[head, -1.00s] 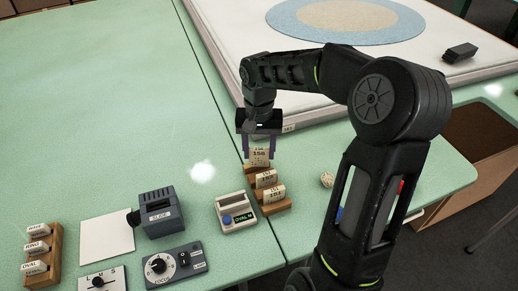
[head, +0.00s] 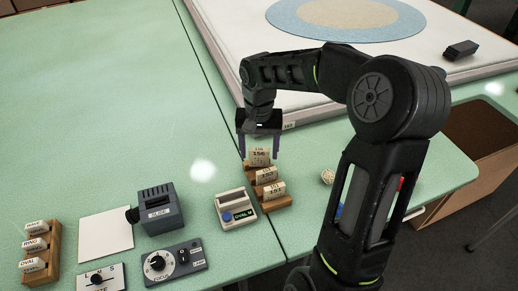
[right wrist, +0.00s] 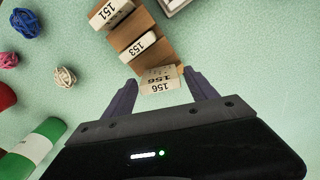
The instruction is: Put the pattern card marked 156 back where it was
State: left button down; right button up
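The pattern card marked 156 (head: 258,156) stands upright at the far end of the wooden card rack (head: 280,204), and its top shows in the right wrist view (right wrist: 161,85). The cards marked 153 (head: 267,174) and 151 (head: 273,189) sit in the nearer steps of the same rack. My right gripper (head: 262,153) is above the rack's far end, its fingers either side of the 156 card. In the right wrist view my right gripper (right wrist: 162,82) is open, with a gap between each finger and the card. The card's lower edge is hidden. My left gripper is out of view.
A device labelled OVAL M (head: 235,209) stands just left of the rack. Further left are a SLIDE box (head: 159,210), a FOCUS panel (head: 174,263) and another card rack (head: 55,245). Yarn balls (right wrist: 65,77) lie beside the rack. A white tufting frame (head: 320,110) is behind.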

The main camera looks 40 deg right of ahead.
aim_at(259, 149)
jog(key=shift+o, duration=0.3)
jog(key=shift+r, duration=0.1)
jog(key=shift+r+p, duration=0.7)
jog(key=shift+r, duration=0.05)
notch_tip(259, 149, up, 12)
jog(key=shift+f, duration=0.25)
